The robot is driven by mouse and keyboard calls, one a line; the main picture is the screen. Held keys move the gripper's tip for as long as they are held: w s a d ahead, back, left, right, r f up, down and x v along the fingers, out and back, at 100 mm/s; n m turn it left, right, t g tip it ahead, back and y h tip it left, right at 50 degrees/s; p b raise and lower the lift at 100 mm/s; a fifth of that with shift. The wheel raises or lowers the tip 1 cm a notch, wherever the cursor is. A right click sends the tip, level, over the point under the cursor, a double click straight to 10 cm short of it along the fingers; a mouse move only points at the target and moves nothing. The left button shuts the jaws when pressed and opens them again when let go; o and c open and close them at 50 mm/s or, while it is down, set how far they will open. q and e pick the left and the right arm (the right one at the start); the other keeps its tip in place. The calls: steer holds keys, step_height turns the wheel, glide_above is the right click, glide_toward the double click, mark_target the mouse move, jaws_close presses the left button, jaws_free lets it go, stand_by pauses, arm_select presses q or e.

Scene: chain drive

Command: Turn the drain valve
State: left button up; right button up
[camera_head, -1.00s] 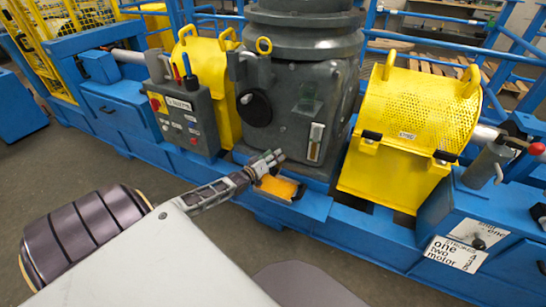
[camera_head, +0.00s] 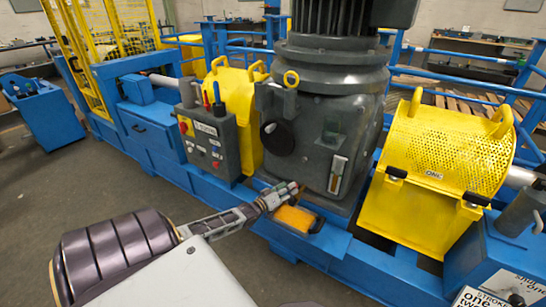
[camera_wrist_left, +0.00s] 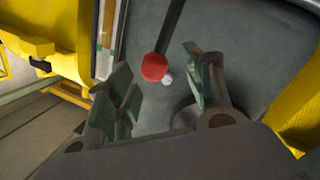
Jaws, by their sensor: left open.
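My left gripper (camera_head: 285,195) is open at the foot of the grey gearbox housing (camera_head: 312,150), just above the orange tray (camera_head: 297,218). In the left wrist view its two green-grey fingers (camera_wrist_left: 160,90) stand apart. A red knob (camera_wrist_left: 155,67) on a dark rod shows in the gap between them, in front of the grey housing; it looks like the drain valve's handle. A small pale round part (camera_wrist_left: 167,80) sits beside the knob. I cannot tell whether a finger touches the knob. In the head view the gripper hides the valve. My right gripper is not in view.
A grey control box (camera_head: 208,146) stands left of the housing, with a yellow guard (camera_head: 240,100) behind it. A perforated yellow guard (camera_head: 440,150) stands to the right. The blue frame (camera_head: 345,250) runs below. Open floor lies in front.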

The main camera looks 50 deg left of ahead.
arm_select(q)
steer(key=s, duration=0.8)
steer(key=shift+s, duration=0.15)
stand_by(0.5)
steer(key=shift+r, duration=0.1)
